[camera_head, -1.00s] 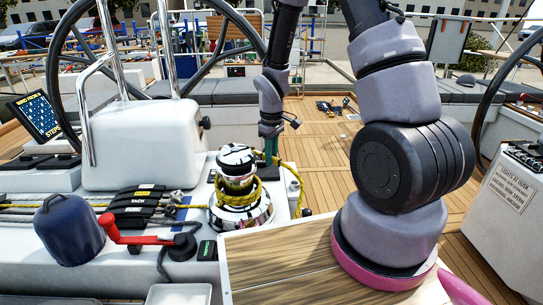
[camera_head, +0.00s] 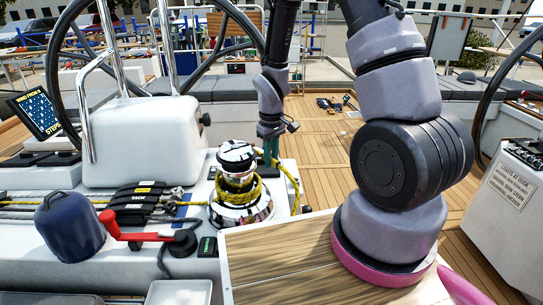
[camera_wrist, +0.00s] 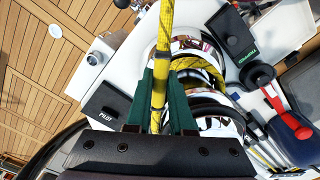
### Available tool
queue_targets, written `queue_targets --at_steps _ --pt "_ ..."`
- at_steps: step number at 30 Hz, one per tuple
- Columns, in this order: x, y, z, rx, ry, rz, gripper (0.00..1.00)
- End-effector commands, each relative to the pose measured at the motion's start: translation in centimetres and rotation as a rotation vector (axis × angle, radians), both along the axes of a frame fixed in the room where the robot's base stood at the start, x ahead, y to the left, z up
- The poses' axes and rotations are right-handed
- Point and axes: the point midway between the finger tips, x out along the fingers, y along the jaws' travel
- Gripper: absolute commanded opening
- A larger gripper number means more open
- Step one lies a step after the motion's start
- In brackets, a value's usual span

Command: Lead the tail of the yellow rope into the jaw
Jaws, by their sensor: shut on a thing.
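The chrome winch (camera_head: 238,160) stands on the white coaming, left of my gripper (camera_head: 270,150). Yellow rope (camera_head: 233,191) is wrapped around its drum. The jaw around the winch top is too small to make out clearly. My gripper has green fingers and is shut on the tail of the yellow rope (camera_wrist: 159,80), which runs between them in the wrist view. There the winch (camera_wrist: 198,45) lies just beyond and to the right of the fingers. In the head view the tail (camera_head: 293,182) loops down on the right of the winch.
A red-handled lever (camera_head: 135,236) and a dark blue capped drum (camera_head: 69,228) are left of the winch. Black rope clutches (camera_head: 140,203) sit beside it. A white pedestal (camera_head: 140,145) with a steel rail stands behind. Teak deck (camera_head: 318,140) is open to the right.

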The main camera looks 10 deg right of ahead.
Motion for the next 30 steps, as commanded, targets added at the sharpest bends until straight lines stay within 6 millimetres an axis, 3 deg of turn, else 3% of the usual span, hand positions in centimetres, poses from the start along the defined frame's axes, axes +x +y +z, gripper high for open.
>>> queue_targets --at_steps 10,19,30 --pt "-0.3 0.1 0.0 0.0 0.0 -0.029 0.0" --pt "-2.3 1.3 0.0 0.0 0.0 -0.234 0.0" --pt "-2.6 1.6 0.0 0.0 0.001 -0.272 0.0"
